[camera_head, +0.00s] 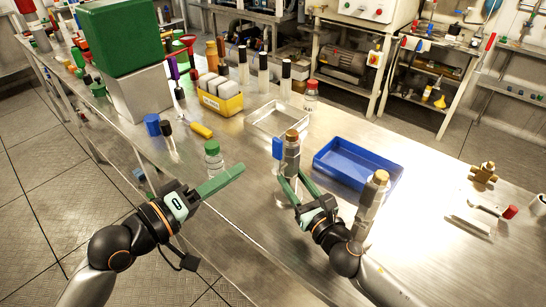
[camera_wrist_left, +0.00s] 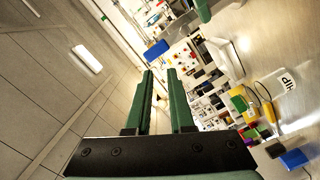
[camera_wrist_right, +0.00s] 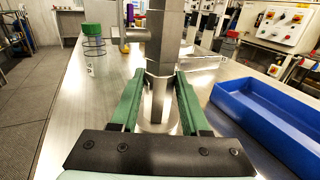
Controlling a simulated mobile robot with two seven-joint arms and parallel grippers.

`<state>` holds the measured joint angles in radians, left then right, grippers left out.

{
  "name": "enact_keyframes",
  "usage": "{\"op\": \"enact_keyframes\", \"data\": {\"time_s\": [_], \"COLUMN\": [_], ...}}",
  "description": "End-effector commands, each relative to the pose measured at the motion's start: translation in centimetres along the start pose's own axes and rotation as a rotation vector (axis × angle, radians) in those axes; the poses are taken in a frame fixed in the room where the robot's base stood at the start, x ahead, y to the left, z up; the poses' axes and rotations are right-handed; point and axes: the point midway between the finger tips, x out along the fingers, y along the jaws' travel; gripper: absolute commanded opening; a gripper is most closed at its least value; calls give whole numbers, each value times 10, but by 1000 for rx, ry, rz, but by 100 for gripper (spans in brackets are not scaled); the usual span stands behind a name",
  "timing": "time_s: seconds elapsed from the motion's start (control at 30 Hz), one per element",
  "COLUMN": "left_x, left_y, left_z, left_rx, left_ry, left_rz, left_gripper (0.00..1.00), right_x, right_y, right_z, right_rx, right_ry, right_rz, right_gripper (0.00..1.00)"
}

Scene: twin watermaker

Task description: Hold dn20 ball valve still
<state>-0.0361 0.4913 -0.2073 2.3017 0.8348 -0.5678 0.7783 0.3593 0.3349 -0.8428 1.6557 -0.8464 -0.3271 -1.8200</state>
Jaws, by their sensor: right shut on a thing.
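The ball valve (camera_head: 291,155) stands upright, a grey metal hexagonal body with a brass-coloured top and a blue handle (camera_head: 277,148) on its left side. My right gripper (camera_head: 292,185) is shut on its lower part. In the right wrist view the grey body (camera_wrist_right: 163,65) rises between the green fingers (camera_wrist_right: 155,105), with a side stem pointing left; its top is out of frame. My left gripper (camera_head: 222,182) is in front of the green-capped bottle (camera_head: 213,160). Its fingers (camera_wrist_left: 160,72) are parted with nothing between them in the left wrist view.
A blue tray (camera_head: 345,178) lies right of the valve. A similar brass-topped grey fitting (camera_head: 372,195) stands beside my right arm. A clear tray (camera_head: 262,124) and a yellow bin (camera_head: 232,104) are behind. A brass fitting (camera_head: 483,173) lies at the right.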

Motion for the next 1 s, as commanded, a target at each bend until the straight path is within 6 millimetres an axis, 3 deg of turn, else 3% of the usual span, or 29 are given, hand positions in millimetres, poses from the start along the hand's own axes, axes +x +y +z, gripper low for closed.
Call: {"op": "enact_keyframes", "data": {"time_s": [0.17, 0.3, 0.63, 1.0], "left_x": [4, 4, -6, -8], "left_y": [-27, -39, -38, -36], "left_z": [-17, -35, -73, -79], "left_rx": [-154, -294, -509, -537], "left_ry": [-73, -129, -199, -208], "left_rz": [-25, -12, 77, 97], "left_gripper": [0, 0, 0, 0], "right_x": [0, 0, 0, 0], "right_y": [0, 0, 0, 0], "right_z": [0, 0, 0, 0], "right_rx": [0, 0, 0, 0], "right_ry": [-1, -1, -1, -1], "right_rz": [0, 0, 0, 0], "right_gripper": [0, 0, 0, 0]}}
